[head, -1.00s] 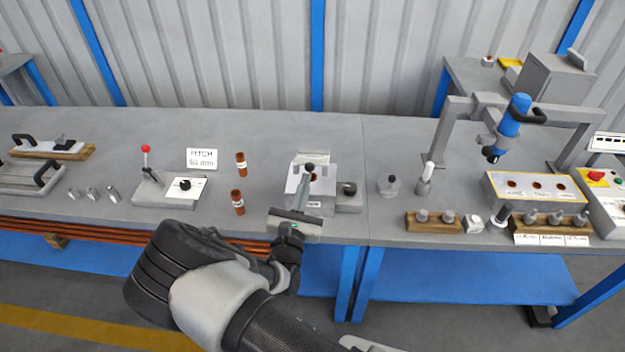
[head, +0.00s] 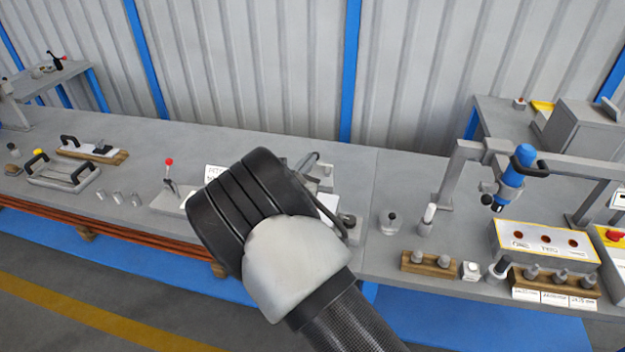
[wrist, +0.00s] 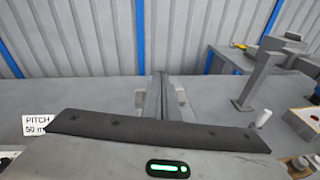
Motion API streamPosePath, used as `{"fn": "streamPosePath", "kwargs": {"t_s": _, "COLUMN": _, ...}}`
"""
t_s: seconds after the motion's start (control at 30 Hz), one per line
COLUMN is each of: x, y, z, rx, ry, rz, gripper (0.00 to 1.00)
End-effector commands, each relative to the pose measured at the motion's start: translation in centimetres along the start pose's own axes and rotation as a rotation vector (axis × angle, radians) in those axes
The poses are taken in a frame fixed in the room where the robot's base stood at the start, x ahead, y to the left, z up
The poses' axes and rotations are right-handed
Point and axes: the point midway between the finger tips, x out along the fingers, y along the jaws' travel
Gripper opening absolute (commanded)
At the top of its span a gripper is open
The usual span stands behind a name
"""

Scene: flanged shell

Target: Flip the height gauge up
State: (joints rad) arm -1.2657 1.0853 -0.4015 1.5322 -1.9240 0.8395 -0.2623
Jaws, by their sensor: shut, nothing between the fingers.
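The flanged fixture (head: 328,204) stands on the bench near the middle of the head view, mostly hidden behind my wrist. I cannot clearly pick out the height gauge on it. My gripper (wrist: 161,80) shows in the wrist view with its fingers together in a narrow grey bar and nothing between them. The fingers point away over the bench. Pale parts of the fixture (wrist: 181,97) show on both sides of the fingers. Whether the fingers touch anything is hidden by the gripper body.
A PITCH sign (wrist: 36,124) and a red-knobbed lever (head: 169,163) stand to the left. To the right are a grey knobbed part (head: 389,222), a wooden pin rack (head: 428,265) and a grey frame with a blue tool (head: 514,172). The bench's back strip is clear.

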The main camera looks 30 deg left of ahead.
Motion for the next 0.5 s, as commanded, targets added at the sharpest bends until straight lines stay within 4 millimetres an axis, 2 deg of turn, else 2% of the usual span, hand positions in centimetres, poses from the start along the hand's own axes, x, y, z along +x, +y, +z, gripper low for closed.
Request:
{"fn": "streamPosePath", "kwargs": {"t_s": 0.23, "x": 3.5, "y": 0.6, "z": 2.1, "rx": 0.003, "ry": -0.003, "rz": -0.001, "gripper": 0.0}}
{"fn": "streamPosePath", "kwargs": {"t_s": 0.3, "x": 4.4, "y": 0.7, "z": 2.8, "rx": 0.004, "ry": 0.045, "rz": -0.007, "gripper": 0.0}}
{"fn": "streamPosePath", "kwargs": {"t_s": 0.5, "x": 6.4, "y": 1.1, "z": 3.1, "rx": -0.013, "ry": 0.138, "rz": -0.016, "gripper": 0.0}}
